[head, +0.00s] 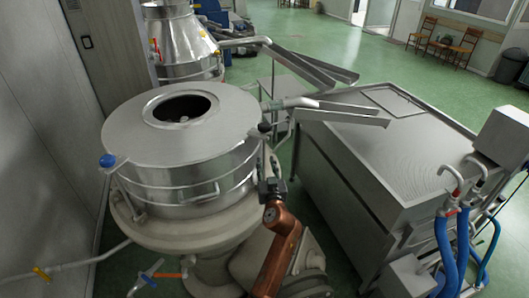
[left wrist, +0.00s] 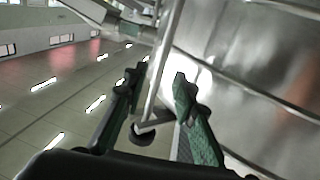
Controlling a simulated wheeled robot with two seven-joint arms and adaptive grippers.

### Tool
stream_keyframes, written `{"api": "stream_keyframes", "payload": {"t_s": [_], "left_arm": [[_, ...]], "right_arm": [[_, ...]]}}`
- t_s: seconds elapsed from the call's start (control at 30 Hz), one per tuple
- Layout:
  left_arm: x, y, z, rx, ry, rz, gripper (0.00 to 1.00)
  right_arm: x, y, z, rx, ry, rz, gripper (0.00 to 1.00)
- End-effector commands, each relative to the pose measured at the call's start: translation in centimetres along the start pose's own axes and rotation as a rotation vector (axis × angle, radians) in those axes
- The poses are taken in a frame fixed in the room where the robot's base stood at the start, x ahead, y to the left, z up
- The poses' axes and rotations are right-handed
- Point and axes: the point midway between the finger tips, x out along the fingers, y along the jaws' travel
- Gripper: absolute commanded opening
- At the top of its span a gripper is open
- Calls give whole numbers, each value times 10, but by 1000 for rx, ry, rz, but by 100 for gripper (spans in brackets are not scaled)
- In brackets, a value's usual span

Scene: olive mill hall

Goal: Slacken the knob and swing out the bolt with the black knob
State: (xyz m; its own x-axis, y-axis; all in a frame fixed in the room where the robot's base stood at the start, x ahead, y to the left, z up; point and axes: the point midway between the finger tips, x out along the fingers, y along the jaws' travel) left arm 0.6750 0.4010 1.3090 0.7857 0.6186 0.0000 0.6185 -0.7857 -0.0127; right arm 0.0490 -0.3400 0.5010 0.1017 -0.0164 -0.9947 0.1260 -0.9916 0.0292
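The black knob (head: 264,127) sits at the right rim of the steel drum's round lid (head: 225,125) in the head view. Its bolt runs down the drum's side below it, and the knob appears to be at the lid's edge, not swung out. My left gripper (head: 271,188) is just below the knob, close to the drum wall. In the left wrist view its two green-and-black fingers (left wrist: 155,95) are apart. A thin metal rod (left wrist: 166,60) with a dark round end piece (left wrist: 142,135) shows between them. I cannot tell whether the fingers touch it. My right gripper is out of view.
A blue knob (head: 107,160) is on the drum's left rim. A spout (head: 290,103) leaves the drum toward a metal trough (head: 345,114) and a large steel tank (head: 365,165) at the right.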

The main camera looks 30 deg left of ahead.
Motion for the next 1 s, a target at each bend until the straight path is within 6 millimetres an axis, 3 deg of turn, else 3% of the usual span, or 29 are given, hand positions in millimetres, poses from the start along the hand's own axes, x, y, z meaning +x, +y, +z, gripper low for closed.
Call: {"api": "stream_keyframes", "payload": {"t_s": [0.2, 0.4, 0.7, 1.0], "left_arm": [[36, 0, -3, 4, 1, -1, 26], [53, 0, -2, 1, 0, 0, 26], [55, 0, -1, 0, 0, -1, 26], [55, 0, -1, 0, 0, 0, 6]], "right_arm": [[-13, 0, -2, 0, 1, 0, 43], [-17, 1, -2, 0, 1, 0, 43], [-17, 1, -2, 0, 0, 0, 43], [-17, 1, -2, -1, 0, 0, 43]]}}
